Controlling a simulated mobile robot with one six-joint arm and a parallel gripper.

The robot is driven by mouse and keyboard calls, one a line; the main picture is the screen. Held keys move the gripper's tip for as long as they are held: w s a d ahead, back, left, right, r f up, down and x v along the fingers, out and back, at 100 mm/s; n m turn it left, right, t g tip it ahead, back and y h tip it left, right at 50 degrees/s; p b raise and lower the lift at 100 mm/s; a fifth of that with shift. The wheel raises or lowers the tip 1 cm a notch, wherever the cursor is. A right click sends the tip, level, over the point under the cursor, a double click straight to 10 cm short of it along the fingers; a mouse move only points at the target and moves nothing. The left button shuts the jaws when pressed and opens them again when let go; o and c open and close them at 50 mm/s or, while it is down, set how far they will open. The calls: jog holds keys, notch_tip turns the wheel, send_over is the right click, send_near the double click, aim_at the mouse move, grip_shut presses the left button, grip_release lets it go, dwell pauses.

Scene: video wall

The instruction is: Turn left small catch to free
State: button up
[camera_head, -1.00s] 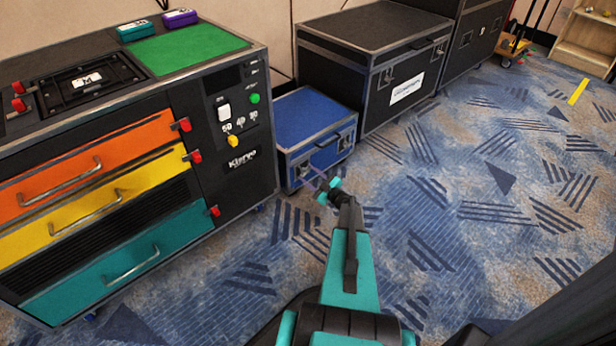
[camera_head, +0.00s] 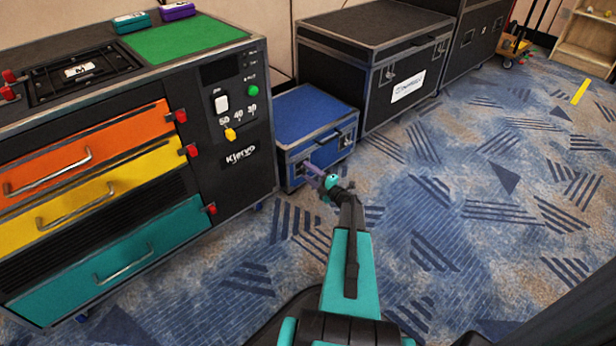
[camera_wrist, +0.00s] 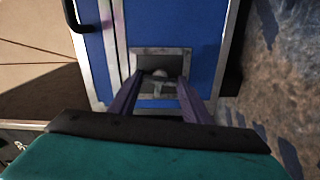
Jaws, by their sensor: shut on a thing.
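The small blue case (camera_head: 309,133) with metal edges stands on the carpet beside the drawer cabinet. Its front also fills the wrist view (camera_wrist: 180,30). A small catch (camera_wrist: 160,76) sits in a recessed metal plate (camera_wrist: 175,53) on that front. My gripper (camera_head: 313,172) reaches the left part of the case's front in the head view. In the wrist view its two purple fingers (camera_wrist: 157,92) are on either side of the catch and shut on it. The fingertips and part of the catch are hard to make out there.
The cabinet with orange, yellow and teal drawers (camera_head: 110,255) stands close on the left, with red latches on its edge. A large black case (camera_head: 365,60) is behind the blue case. Carpet (camera_head: 480,220) to the right is clear.

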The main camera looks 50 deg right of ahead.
jog(key=shift+n+b, duration=0.4)
jog(key=shift+n, duration=0.4)
jog(key=o, duration=1)
jog(key=shift+o, duration=0.2)
jog(key=s+a+p, duration=0.1)
jog(key=s+p, duration=0.3)
jog(key=s, duration=0.9)
jog(key=shift+s, duration=0.35)
